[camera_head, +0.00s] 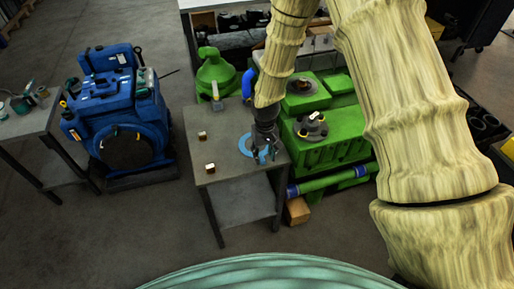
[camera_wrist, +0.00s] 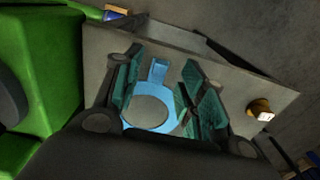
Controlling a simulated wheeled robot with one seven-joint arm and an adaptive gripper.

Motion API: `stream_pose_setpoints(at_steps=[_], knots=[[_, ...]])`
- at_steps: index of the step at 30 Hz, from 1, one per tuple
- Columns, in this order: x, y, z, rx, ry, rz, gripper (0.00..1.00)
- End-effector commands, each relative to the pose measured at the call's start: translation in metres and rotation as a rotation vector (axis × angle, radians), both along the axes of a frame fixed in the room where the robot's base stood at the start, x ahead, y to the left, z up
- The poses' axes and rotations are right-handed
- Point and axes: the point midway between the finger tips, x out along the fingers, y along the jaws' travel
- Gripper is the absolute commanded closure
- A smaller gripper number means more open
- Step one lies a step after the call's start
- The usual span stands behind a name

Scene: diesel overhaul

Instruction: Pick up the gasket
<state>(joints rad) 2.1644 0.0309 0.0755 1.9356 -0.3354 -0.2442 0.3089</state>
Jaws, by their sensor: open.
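The gasket (camera_head: 245,145) is a flat light-blue ring lying on the small grey table (camera_head: 228,189). In the wrist view the gasket (camera_wrist: 158,72) shows as a ring with a tab pointing away from my gripper. My gripper (camera_head: 262,155) is above the table at the gasket's right side in the head view, pointing down. In the wrist view my gripper (camera_wrist: 158,85) is open, its two teal-padded fingers on either side of the gasket, with nothing between them gripped. The gripper body hides the near edge of the ring. I cannot tell the height gap.
Two small brass-coloured parts (camera_head: 202,135) (camera_head: 210,168) lie on the table's left half; one (camera_wrist: 260,110) shows in the wrist view. A green engine (camera_head: 325,150) stands close on the right. A blue machine (camera_head: 122,120) stands left, with clear floor between.

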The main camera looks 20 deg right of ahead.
Motion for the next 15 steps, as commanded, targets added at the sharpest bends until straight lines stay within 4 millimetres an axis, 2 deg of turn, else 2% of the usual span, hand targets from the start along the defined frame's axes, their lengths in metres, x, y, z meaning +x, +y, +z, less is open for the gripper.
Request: stream_pose_setpoints(at_steps=[9,15], knots=[[0.000,0.002,-0.028,0.000,0.000,0.000,0.59],[0.001,0.002,-0.032,0.000,-0.001,0.000,0.59]])
